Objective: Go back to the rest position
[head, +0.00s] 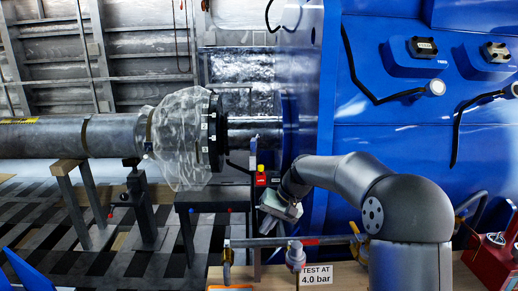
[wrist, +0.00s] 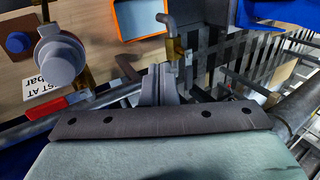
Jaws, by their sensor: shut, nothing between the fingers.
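My gripper (head: 268,222) hangs at the end of my bent grey arm, left of the arm's elbow and above the test bench. In the wrist view its fingers (wrist: 158,82) are together with nothing between them. They point over the pipework, in front of the brass fitting (wrist: 176,50). I cannot tell the exact gap to the pipe.
A wooden bench (head: 345,278) carries a pipe with a red handle (head: 305,241) and a "TEST AT 4.0 bar" sign (head: 316,275). An orange-rimmed tray (wrist: 118,22) lies near. The blue housing (head: 340,110) stands behind my arm; a plastic-wrapped shaft coupling (head: 178,135) is left.

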